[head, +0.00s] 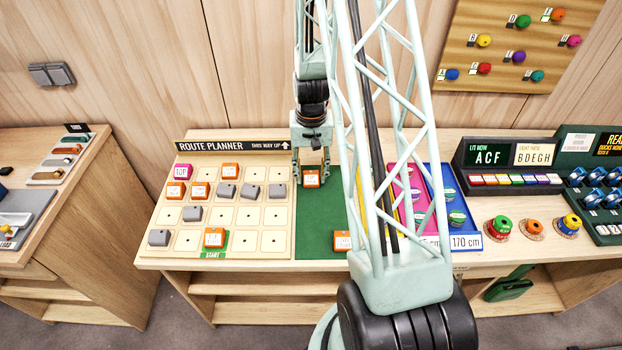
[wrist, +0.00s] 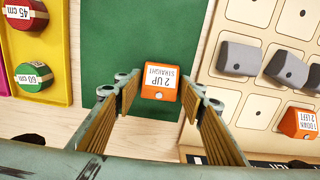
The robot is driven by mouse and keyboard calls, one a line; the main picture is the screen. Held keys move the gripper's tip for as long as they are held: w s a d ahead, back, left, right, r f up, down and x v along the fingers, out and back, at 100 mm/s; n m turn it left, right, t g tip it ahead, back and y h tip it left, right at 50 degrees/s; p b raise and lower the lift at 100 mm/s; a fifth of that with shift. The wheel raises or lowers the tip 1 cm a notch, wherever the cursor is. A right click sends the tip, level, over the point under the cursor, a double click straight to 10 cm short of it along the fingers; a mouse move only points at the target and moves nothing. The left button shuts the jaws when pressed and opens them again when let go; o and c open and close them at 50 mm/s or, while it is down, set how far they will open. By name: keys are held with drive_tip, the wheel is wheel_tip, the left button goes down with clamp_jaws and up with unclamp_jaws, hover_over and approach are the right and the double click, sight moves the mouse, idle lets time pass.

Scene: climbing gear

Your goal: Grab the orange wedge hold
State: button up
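An orange wedge hold (head: 312,178) with a white label lies on the green mat (head: 318,212), just right of the route planner board. In the wrist view the same hold (wrist: 160,88) reads "2 UP STRAIGHT". My gripper (head: 311,170) points down over it. In the wrist view my gripper (wrist: 161,92) is open, one finger on each side of the hold, with a gap visible at both sides. I cannot tell how far the fingertips are above the mat.
The route planner board (head: 247,239) at left carries several grey blocks, a pink block (head: 183,171) and several orange holds, one beside START (head: 214,237). Pink and blue trays (head: 447,212) with round pieces stand at right, partly behind my arm. The mat's middle is clear.

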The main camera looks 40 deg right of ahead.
sight(311, 175)
drive_tip(key=c, duration=0.5)
drive_tip(key=shift+r, duration=0.2)
drive_tip(key=shift+c, duration=0.2)
drive_tip(key=shift+r, duration=1.6)
drive_tip(key=s+a, duration=0.6)
drive_tip(key=s+a+r, duration=0.1)
drive_tip(key=s+a, duration=0.2)
drive_tip(key=shift+s+b, duration=0.25)
drive_tip(key=shift+b, duration=0.05)
drive_tip(key=shift+s+a, duration=0.1)
drive_tip(key=shift+s, duration=0.1)
drive_tip(key=shift+b, duration=0.5)
drive_tip(key=b, duration=0.4)
drive_tip(key=shift+s+a, duration=0.3)
drive_tip(key=shift+a, duration=0.1)
drive_tip(key=shift+s+a+r+b, duration=0.2)
drive_tip(key=shift+s+a+b, duration=0.35)
drive_tip(key=shift+b, duration=1.45)
